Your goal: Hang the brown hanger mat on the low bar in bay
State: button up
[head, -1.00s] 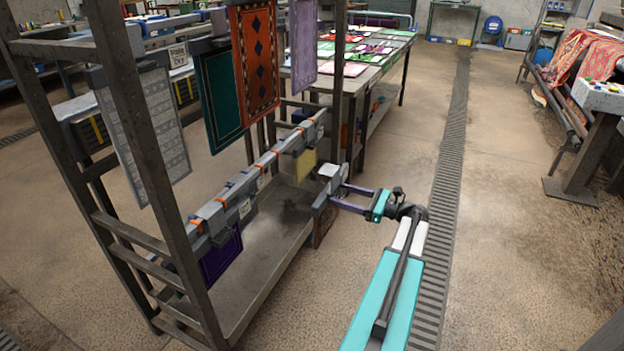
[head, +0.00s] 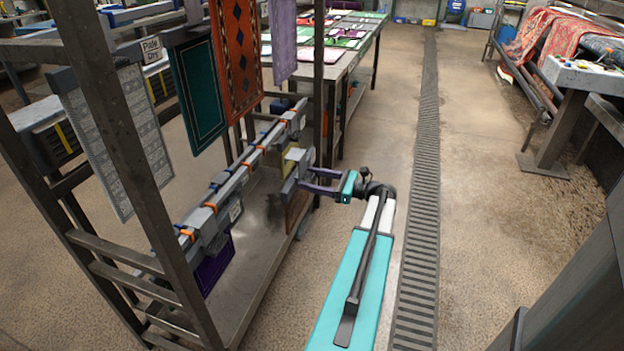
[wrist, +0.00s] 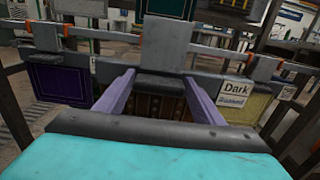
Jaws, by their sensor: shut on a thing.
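My gripper (head: 303,182) is shut on the grey hanger of the brown mat (head: 296,210). The mat hangs below the fingers, and its brown patterned face shows between them in the wrist view (wrist: 160,106). The hanger's grey upper block (wrist: 166,46) stands up in front of the low bar (head: 232,188). The low bar runs along the rack with orange and blue marks. The held hanger is close to the bar's front side; I cannot tell whether it touches. A purple mat (head: 212,262) and a partly hidden yellow mat (head: 291,160) hang from the low bar.
A "Dark" sign (wrist: 238,91) is right of the held mat. White patterned (head: 118,140), green (head: 198,95) and orange (head: 236,50) mats hang higher on the rack. Open floor lies right around the drain grate (head: 420,200).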

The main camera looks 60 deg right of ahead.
jog(key=shift+w, duration=0.2)
jog(key=f+b+x, duration=0.2)
jog(key=b+x, duration=0.4)
jog(key=x, duration=0.9)
jog(key=shift+w+f, duration=0.25)
jog(key=shift+f, duration=0.15)
dwell(2.1)
jog(key=o, duration=1.6)
jog(key=shift+a, duration=0.1)
